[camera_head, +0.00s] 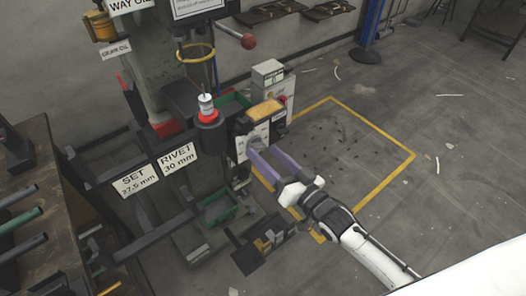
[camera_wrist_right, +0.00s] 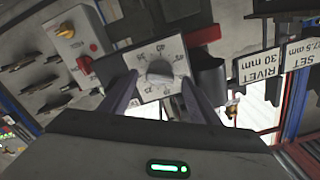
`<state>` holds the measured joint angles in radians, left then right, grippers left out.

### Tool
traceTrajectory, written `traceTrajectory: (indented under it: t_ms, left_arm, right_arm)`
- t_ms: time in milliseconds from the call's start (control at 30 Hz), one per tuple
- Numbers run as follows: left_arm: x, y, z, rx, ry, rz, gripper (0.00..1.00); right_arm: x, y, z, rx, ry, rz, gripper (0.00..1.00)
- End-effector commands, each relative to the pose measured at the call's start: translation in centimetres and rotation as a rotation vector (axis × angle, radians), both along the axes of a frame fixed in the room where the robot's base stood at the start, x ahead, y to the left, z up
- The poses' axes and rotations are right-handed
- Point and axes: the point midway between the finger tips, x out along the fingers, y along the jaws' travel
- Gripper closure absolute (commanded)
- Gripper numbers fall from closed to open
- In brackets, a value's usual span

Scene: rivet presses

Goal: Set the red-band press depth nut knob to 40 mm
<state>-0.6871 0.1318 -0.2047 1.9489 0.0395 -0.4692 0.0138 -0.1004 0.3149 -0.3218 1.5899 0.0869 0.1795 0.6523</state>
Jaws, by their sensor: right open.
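A round grey knob (camera_wrist_right: 160,72) sits on a white dial plate (camera_wrist_right: 146,88) with printed numbers in the right wrist view. The numbers are too small and tilted to read surely. The plate (camera_head: 261,132) also shows on the side of the press in the head view. My right gripper (camera_head: 262,154) has two purple fingers, open, pointing at the plate. In the right wrist view its fingers stand on either side of the knob, with gaps; contact is not visible. A red band (camera_head: 166,128) shows low on the press column. My left gripper is out of view.
Signs reading "SET 27.5 mm" (camera_head: 135,180) and "RIVET 30 mm" (camera_head: 177,158) hang left of the dial. A control box with a red button (camera_wrist_right: 68,32) is beside the dial plate. A workbench (camera_head: 50,245) stands at the left.

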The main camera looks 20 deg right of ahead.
Motion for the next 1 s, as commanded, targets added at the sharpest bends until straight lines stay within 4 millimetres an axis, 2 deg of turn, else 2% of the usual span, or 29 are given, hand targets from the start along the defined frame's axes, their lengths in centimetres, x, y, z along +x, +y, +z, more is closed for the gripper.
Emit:
traceTrajectory:
  t_ms: [167, 467, 733, 1000]
  left_arm:
    - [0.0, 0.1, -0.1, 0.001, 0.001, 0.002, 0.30]
    - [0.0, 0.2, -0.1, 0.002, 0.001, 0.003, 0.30]
    - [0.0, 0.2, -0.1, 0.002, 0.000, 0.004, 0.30]
    - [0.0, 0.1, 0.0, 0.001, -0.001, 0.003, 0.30]
  right_arm:
    - [1.5, 0.6, 0.0, 0.002, 0.000, 0.001, 0.44]
    - [1.8, 0.7, -0.1, 0.000, 0.002, 0.001, 0.44]
    - [1.7, 0.7, -0.1, 0.000, 0.001, 0.000, 0.85]
    - [1.7, 0.7, 0.0, -0.026, -0.008, 0.000, 0.85]
